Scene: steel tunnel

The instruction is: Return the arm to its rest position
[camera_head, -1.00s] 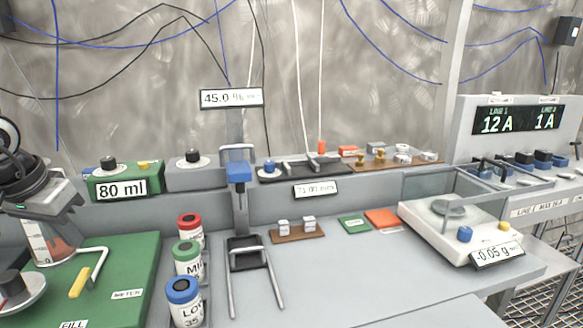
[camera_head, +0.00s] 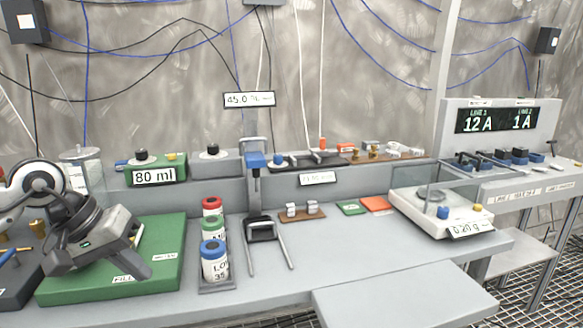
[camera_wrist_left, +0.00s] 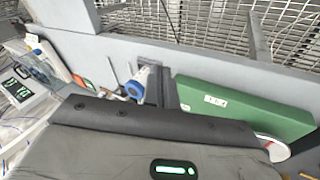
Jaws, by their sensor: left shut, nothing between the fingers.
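My left gripper (camera_head: 138,266) is at the far left of the head view, over the green board (camera_head: 168,262). Its dark wrist slants down to the right and its fingers are shut with nothing between them. I cannot tell how high above the board it is. The gripper's grey housing fills the bottom of the left wrist view, and the green board (camera_wrist_left: 245,108) shows beyond it. My right gripper is not in view.
Right of the board stand jars with red (camera_head: 212,203), green and blue lids (camera_head: 214,246). A metal stand (camera_head: 262,229), small weights (camera_head: 291,208) and a balance (camera_head: 437,209) lie farther right. The front right tabletop is clear.

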